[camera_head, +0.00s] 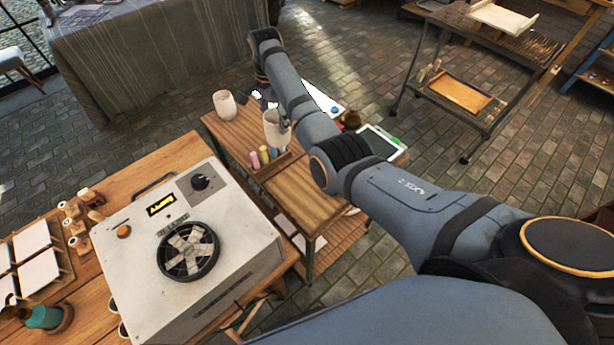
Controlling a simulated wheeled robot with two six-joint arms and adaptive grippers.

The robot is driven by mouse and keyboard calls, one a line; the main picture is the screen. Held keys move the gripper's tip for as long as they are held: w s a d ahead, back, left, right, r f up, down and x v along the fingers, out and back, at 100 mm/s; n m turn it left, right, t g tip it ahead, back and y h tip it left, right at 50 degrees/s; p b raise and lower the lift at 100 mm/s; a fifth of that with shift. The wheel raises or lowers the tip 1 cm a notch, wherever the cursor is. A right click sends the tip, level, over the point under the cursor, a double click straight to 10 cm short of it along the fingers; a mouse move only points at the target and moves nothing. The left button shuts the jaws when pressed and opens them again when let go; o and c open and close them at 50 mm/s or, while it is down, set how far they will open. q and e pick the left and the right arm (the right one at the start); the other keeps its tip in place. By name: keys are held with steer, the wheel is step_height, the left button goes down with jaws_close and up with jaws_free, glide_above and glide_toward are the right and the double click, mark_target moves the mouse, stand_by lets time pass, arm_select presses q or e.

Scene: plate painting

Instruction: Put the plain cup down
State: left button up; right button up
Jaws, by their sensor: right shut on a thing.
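A plain whitish cup (276,134) is upright at the middle of the wooden side table, just behind the small coloured bottles. My right gripper (284,121) is shut on this cup, at its upper right side; my forearm hides part of the gripper. I cannot tell whether the cup's base touches the table or hangs slightly above it. A second pale cup (224,104) stands upright and apart, near the table's far left corner. My left gripper is not in view.
The wooden side table (236,136) also holds several bottles (264,156) in a tray and a white-and-green tablet-like thing (380,142) at right. A white machine with a fan (140,270) stands on the nearer table. The front of the side table is clear.

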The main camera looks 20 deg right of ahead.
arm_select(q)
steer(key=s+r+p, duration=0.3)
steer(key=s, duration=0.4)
arm_select(e)
steer(key=s+f+p, duration=0.3)
steer(key=s, duration=0.7)
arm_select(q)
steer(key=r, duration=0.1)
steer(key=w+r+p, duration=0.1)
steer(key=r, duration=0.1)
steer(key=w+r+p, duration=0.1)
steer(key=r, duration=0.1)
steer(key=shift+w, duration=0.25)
arm_select(e)
steer(key=s+f, duration=0.1)
steer(key=f, duration=0.2)
steer(key=s+f, duration=0.2)
steer(key=f, duration=0.1)
steer(key=s+d+f, duration=0.1)
steer(key=s+f, duration=0.1)
steer(key=f, duration=0.1)
steer(key=shift+d+f, duration=0.1)
steer(key=shift+f, duration=0.05)
steer(key=o, duration=1.4)
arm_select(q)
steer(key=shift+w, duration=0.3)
